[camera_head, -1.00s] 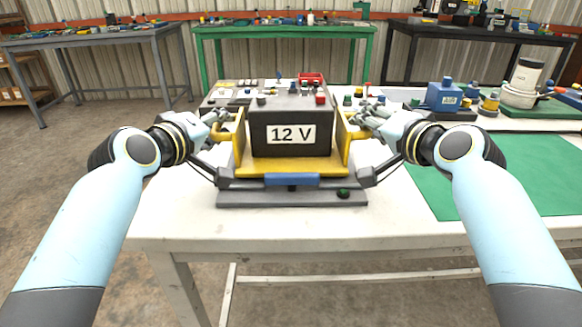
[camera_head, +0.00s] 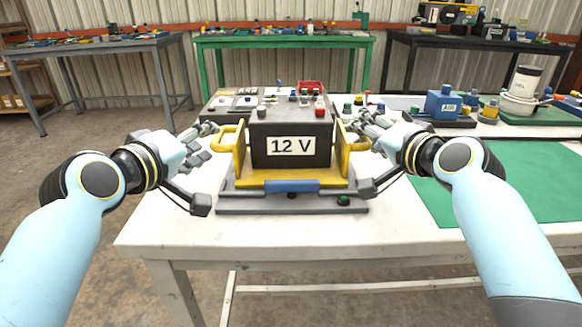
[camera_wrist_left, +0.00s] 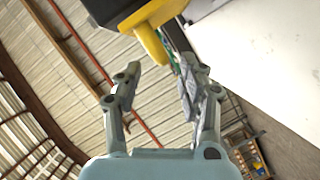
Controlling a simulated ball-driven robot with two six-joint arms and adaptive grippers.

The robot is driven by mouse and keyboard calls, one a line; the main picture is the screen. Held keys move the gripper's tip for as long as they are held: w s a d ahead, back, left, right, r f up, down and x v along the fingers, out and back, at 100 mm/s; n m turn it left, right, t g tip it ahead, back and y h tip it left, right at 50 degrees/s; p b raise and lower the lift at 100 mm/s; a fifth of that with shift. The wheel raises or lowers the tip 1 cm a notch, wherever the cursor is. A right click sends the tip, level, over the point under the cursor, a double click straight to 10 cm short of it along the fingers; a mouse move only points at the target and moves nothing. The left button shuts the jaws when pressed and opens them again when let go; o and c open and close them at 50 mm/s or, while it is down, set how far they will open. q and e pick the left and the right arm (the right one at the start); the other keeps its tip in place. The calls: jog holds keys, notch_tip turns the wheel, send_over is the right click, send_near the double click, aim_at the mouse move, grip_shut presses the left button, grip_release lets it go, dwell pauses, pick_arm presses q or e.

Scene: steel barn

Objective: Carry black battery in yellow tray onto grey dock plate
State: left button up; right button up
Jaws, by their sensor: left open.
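The black battery (camera_head: 292,128), labelled 12 V, sits upright in the yellow tray (camera_head: 335,172). My left gripper (camera_head: 207,143) is open and empty, just left of the tray's left handle (camera_head: 232,134). In the left wrist view the yellow handle (camera_wrist_left: 152,40) lies beyond the spread fingertips (camera_wrist_left: 160,75), with nothing between them. My right gripper (camera_head: 362,130) is at the tray's right handle. The fingers overlap there, so their grip is unclear.
The white table (camera_head: 190,225) is clear at the front and left. A green mat (camera_head: 500,180) lies to the right. Grey panels with knobs (camera_head: 235,103) stand behind the battery. A blue box (camera_head: 443,103) and a white container (camera_head: 524,85) stand at the back right.

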pick_arm(q)
jog(key=shift+v, duration=0.95)
jog(key=shift+s+a, duration=0.1)
jog(key=shift+s, duration=0.05)
pick_arm(e)
jog(key=shift+s, duration=0.15)
jog(key=v, duration=1.1)
jog(key=shift+s, duration=0.35)
jog(key=shift+d, duration=0.15)
